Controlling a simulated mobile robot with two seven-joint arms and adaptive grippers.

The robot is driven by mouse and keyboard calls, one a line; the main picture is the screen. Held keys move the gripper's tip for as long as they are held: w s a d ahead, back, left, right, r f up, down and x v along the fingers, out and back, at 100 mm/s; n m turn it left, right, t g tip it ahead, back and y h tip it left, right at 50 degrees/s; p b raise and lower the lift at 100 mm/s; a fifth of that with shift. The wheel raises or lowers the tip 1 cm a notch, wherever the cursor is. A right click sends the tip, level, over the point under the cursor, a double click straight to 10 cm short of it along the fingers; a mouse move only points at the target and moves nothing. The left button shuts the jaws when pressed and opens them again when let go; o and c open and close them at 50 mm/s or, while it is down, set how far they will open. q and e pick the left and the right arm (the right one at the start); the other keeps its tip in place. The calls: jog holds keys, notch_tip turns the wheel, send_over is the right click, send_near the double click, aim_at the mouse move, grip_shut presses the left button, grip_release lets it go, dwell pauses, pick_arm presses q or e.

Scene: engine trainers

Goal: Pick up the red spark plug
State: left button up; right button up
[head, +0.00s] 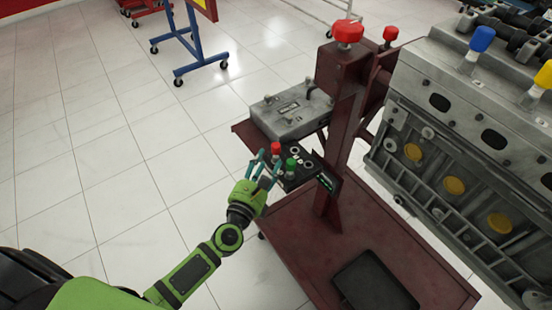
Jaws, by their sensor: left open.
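The red spark plug (276,148) stands upright with its red top showing, in a dark holder (304,176) on the side shelf of the engine stand. A green spark plug (291,165) stands just in front and to the right of it in the same holder. My left gripper (267,165) is open, with its teal fingers close to the red plug on its near left side. I cannot tell whether a finger touches either plug. The lower part of the red plug is hard to make out. My right gripper is not in view.
A grey metal case (291,112) lies on the shelf behind the holder. The dark red stand post (338,130) with red knobs rises to the right. The engine block (455,150) carries blue (480,42) and yellow (540,80) topped plugs. Open tiled floor lies left.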

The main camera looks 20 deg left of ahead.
aim_at(274, 150)
pick_arm(q)
jog(key=w, duration=0.3)
jog(key=w+d+p, duration=0.1)
jog(key=w, duration=0.1)
jog(key=shift+w+r, duration=0.15)
jog(key=shift+r, duration=0.15)
jog(key=c, duration=1)
